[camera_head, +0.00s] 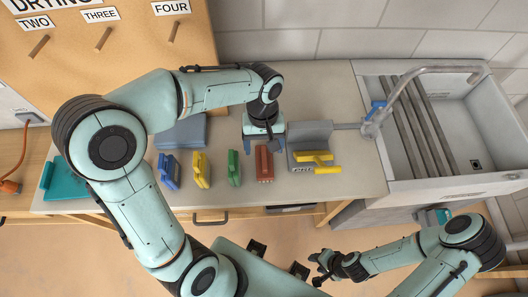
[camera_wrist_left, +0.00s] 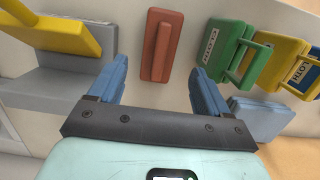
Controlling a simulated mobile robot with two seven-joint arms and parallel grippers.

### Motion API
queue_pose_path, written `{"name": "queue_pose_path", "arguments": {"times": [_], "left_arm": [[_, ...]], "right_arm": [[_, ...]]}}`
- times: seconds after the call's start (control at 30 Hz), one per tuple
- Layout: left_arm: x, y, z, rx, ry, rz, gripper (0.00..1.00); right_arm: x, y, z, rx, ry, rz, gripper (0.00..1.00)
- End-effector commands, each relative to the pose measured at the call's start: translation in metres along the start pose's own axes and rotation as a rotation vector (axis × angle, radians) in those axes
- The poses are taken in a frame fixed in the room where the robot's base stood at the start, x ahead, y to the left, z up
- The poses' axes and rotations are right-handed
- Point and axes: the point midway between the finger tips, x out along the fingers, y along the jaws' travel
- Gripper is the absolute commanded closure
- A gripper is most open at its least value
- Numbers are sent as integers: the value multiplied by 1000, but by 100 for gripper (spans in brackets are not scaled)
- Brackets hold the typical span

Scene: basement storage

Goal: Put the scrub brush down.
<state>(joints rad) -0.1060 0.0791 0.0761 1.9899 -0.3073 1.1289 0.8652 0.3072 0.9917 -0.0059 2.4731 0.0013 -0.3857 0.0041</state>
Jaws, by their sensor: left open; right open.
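The scrub brush, which I take to be the rust-red block with a raised grip (camera_head: 264,163), rests on the counter between a green case and a grey tray. It also shows in the left wrist view (camera_wrist_left: 162,45), just beyond the fingertips and in line with the gap between them. My left gripper (camera_head: 263,136) is open and empty, behind the brush in the head view; its two blue fingers also show in the wrist view (camera_wrist_left: 159,72). They look apart from the brush. My right gripper (camera_head: 320,270) is low in front of the counter, open and away from the brush.
Green (camera_head: 234,168), yellow (camera_head: 201,170) and blue (camera_head: 169,171) cases stand left of the brush. A grey tray (camera_head: 309,133) with a yellow-handled item (camera_head: 317,157) is on its right. A sink (camera_head: 465,182) is further right. The counter front (camera_head: 350,185) is clear.

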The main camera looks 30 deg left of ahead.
Motion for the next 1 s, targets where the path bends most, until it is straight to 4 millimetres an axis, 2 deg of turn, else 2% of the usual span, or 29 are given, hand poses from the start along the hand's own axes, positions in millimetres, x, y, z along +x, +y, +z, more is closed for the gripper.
{"name": "queue_pose_path", "arguments": {"times": [0.03, 0.1, 0.3, 0.47, 1.0], "left_arm": [[-14, 1, -1, -1, 4, 4, 22], [-28, 1, -1, -1, 4, 4, 22], [-52, 1, 0, 0, 2, 2, 22], [-58, 0, 0, 1, 0, 0, 22], [-57, 0, 0, 0, -1, 0, 22]], "right_arm": [[-4, -2, -2, -1, 3, -1, 57], [-6, -3, -3, -2, 4, -2, 57], [-11, -6, -5, -3, 8, -3, 57], [-11, -6, -6, -3, 8, -3, 57], [-11, -6, -5, -3, 8, -3, 57]]}}
